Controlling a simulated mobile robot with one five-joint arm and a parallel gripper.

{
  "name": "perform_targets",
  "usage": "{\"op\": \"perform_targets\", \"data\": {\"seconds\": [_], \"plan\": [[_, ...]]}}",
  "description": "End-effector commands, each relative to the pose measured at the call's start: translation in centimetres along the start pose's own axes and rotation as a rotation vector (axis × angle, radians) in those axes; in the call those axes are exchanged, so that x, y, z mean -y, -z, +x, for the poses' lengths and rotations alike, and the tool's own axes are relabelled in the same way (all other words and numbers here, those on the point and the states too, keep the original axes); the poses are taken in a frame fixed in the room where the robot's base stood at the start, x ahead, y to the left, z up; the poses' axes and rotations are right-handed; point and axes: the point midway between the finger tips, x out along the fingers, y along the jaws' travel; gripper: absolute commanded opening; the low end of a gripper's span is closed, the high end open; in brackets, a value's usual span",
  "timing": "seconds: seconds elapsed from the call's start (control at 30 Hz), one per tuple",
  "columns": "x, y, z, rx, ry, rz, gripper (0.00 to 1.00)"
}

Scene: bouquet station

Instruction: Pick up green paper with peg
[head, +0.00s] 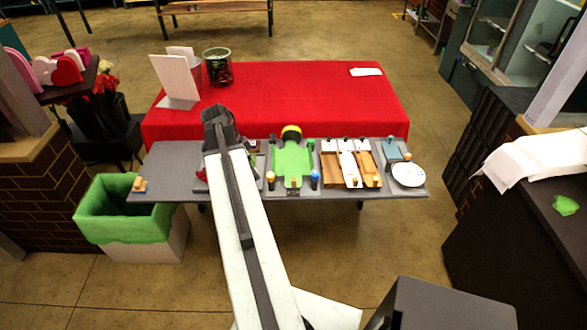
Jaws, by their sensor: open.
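A green paper piece (291,160) lies on the grey bench in the middle of the head view. A small orange-brown peg (293,182) stands at its near edge. A yellow-topped peg (270,177) and a blue peg (315,177) stand at either side of it. My gripper (217,113) is dark and open, at the end of my arm, left of the green paper and apart from it. It appears over the bench's far edge. The fingertips are small here, and my arm hides part of the bench and a red item beside it.
The grey bench (172,168) also bears wooden trays (331,166), a white plate (408,174) and another peg (140,184). Behind is a red-covered table (300,95) with a glass jar (217,66) and white cards (176,78). A green-lined bin (125,228) stands at front left.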

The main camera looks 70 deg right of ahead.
Motion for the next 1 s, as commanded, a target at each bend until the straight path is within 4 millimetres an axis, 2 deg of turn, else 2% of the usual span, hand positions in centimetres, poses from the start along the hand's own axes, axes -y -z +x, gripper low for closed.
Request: {"op": "perform_targets", "data": {"seconds": [0.03,0.1,0.2,0.23,0.37,0.6,0.77,1.0], "plan": [[-0.7,3.7,0.6,-0.013,-0.023,0.129,0.47],[-1.7,7.3,1.5,-0.030,-0.046,0.276,0.47],[-2.7,10.1,2.3,-0.048,-0.064,0.398,0.47],[-2.9,10.5,2.4,-0.050,-0.067,0.415,0.47],[-3.1,10.9,2.7,-0.053,-0.069,0.438,0.47],[-3.3,10.7,5.5,-0.053,-0.069,0.435,0.47],[-3.4,10.8,5.6,-0.052,-0.069,0.433,0.47],[-4.4,10.6,9.5,-0.052,-0.069,0.435,0.47]]}}
